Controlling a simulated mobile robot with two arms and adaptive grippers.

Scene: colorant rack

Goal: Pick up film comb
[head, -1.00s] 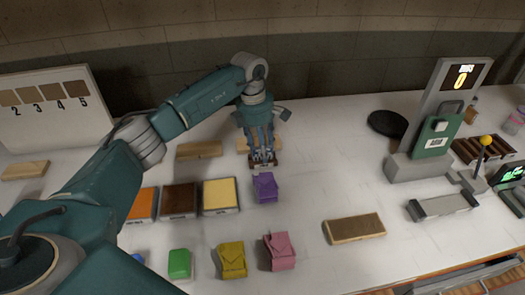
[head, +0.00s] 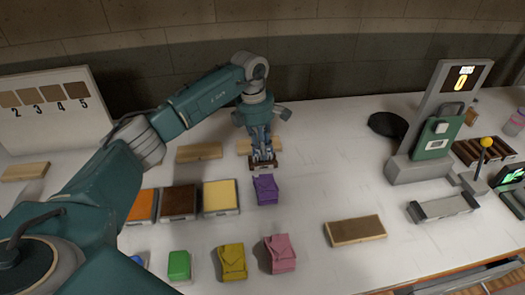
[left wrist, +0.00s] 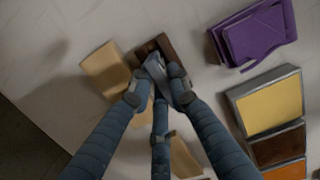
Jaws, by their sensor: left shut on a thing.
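A small dark brown piece, which I take to be the film comb (head: 263,167), stands on the table just behind the purple pouch. In the left wrist view the dark brown piece (left wrist: 147,50) shows just beyond the fingertips, partly covered by them. My left gripper (head: 262,154) reaches down from above with its fingers drawn together on it. In the left wrist view the left gripper's fingertips (left wrist: 157,88) meet around its near part. I cannot tell whether it is clear of the table. My right gripper is in neither view.
A purple pouch (head: 266,189) lies close in front. Yellow (head: 221,196), brown (head: 179,200) and orange trays stand to the left. Tan blocks (head: 199,151) lie near the gripper. A tan pad (head: 355,230) and a grey-green device (head: 437,138) are on the right, with bare table between.

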